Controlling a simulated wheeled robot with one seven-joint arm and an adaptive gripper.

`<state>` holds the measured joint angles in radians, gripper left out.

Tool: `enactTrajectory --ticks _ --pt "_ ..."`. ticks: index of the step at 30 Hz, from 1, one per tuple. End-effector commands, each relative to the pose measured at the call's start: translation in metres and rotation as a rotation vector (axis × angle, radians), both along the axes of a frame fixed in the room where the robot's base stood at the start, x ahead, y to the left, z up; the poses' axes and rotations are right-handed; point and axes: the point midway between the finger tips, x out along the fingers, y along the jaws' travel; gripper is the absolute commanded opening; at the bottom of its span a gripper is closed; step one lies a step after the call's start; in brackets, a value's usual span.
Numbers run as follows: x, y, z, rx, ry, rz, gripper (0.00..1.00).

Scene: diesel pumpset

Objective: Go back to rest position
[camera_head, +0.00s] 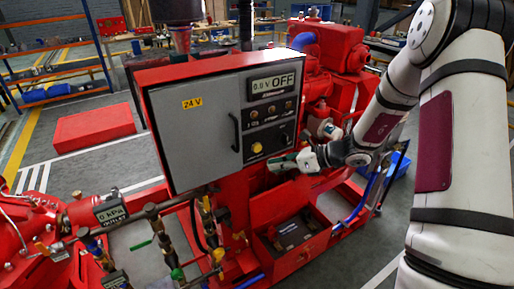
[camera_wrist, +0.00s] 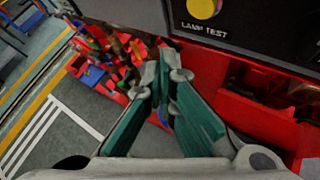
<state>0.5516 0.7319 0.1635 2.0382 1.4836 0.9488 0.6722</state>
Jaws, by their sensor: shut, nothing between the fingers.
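My gripper (camera_head: 284,163) is at the right side of the grey control panel (camera_head: 195,125) in the head view, near its lower right corner. In the wrist view my gripper (camera_wrist: 166,72) shows two green-padded fingers whose tips come together, with nothing between them. The panel's lower edge and its yellow lamp test button (camera_wrist: 203,8) are close to the fingertips at the top of the wrist view. I cannot tell whether the fingers touch the panel. My arm reaches in from the right of the head view.
A red engine (camera_head: 330,45) stands behind the panel. Pipes and valves (camera_head: 155,225) fill the lower left. A red open tray (camera_head: 290,240) is below my gripper. A red block (camera_head: 93,128) lies on the floor at left. Shelving (camera_head: 60,65) stands behind it. Grey floor is clear at lower right.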

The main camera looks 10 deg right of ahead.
Motion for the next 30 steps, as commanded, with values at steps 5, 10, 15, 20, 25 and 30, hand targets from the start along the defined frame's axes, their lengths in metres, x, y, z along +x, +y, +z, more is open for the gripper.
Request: enactTrajectory --ticks 5,10,15,20,25,30 --pt "-0.008 0.010 0.017 -0.058 -0.044 0.075 0.00" --pt "-0.038 0.037 0.061 -0.237 -0.176 0.306 0.00" --pt "-0.082 0.060 0.103 -0.449 -0.330 0.580 0.00" --pt "-0.125 0.071 0.134 -0.648 -0.470 0.824 0.00" --pt "-0.171 0.072 0.161 -0.860 -0.613 1.074 0.00" --pt "-0.214 0.065 0.184 -1.077 -0.745 1.312 0.00"
